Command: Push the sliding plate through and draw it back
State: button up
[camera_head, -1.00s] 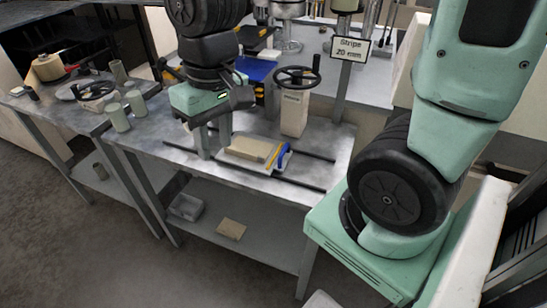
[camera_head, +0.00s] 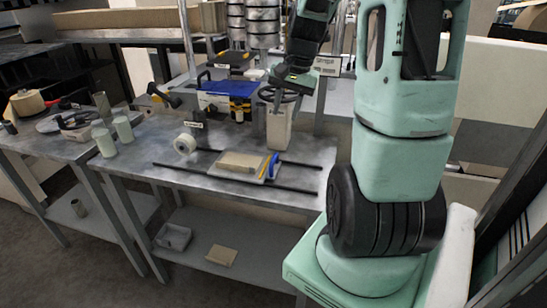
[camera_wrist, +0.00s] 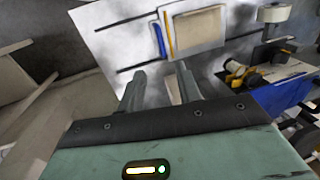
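The sliding plate (camera_head: 268,172) lies across two dark rails on the grey table, with a flat tan block (camera_head: 243,162) on it. A yellow strip and a blue handle (camera_head: 272,166) are at its right end. The plate also shows in the wrist view (camera_wrist: 180,50), beyond my fingers, with the blue handle (camera_wrist: 158,38) at its left. My gripper (camera_wrist: 160,85) has its two fingers apart, with nothing held between them. In the head view it hangs high by the handwheel (camera_head: 280,94), back and right of the plate and clear of it; its fingertips are hard to make out there.
The handwheel tops a beige post (camera_head: 280,125) behind the plate. A white roll (camera_head: 185,144) stands left of the plate. A blue-topped unit (camera_head: 228,90) is at the back. The table front is clear.

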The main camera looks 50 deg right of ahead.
aim_at(273, 160)
jog(key=w+f, duration=0.1)
jog(key=f, duration=0.4)
jog(key=w+a+f, duration=0.1)
jog(key=f, duration=0.4)
jog(key=w+f, duration=0.1)
jog(key=f, duration=0.4)
jog(key=shift+a+f, duration=0.15)
jog(key=shift+f, duration=0.05)
grip_shut()
